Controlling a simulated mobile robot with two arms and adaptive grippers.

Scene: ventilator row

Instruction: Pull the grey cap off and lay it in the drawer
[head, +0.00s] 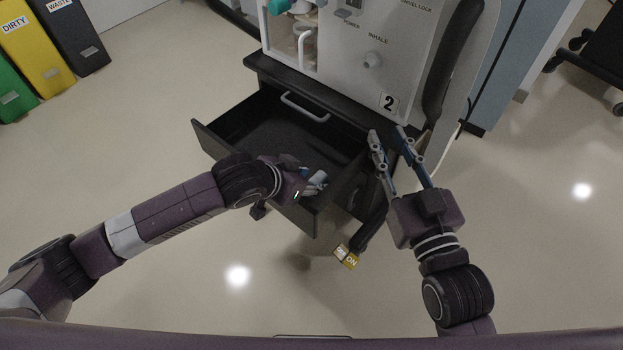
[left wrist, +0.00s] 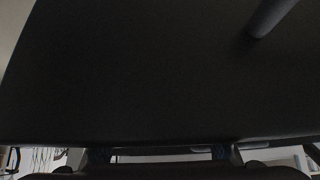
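I cannot tell the cap from the port there. The drawer (head: 205,134) below is pulled open, its inside dark. My right gripper (head: 389,133) is open and empty, its fingertips apart, below the number 2 label and clear of the grey piece. My left gripper (head: 310,182) is at the drawer's front corner, partly hidden by its own wrist. In the left wrist view its fingers (left wrist: 160,154) stand apart, facing a dark surface.
A small white and blue item (head: 318,178) shows beside my left gripper; I cannot tell what it is. A tag (head: 346,257) lies near the cart's foot. Coloured bins (head: 35,50) stand at the far left.

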